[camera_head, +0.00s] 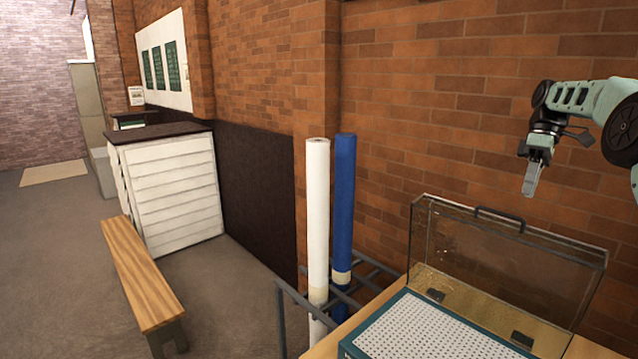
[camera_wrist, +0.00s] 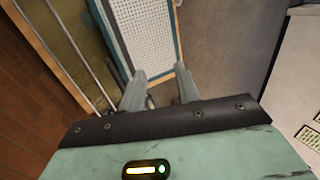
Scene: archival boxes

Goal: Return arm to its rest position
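My gripper (camera_head: 530,186) hangs at the end of my raised arm at the upper right of the head view. Its fingers point down, above the clear display case (camera_head: 480,240) and in front of the brick wall. In the wrist view, my gripper (camera_wrist: 160,76) shows two grey fingers standing apart with nothing between them. The case and the white perforated panel with a teal frame (camera_head: 425,330) lie below, clear of the fingers.
A white roll (camera_head: 317,200) and a blue roll (camera_head: 344,200) stand in a dark metal rack (camera_head: 283,320) left of the case. A wooden bench (camera_head: 140,275) and a white drawer cabinet (camera_head: 175,190) stand further left. Open floor (camera_head: 50,260) lies beyond the bench.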

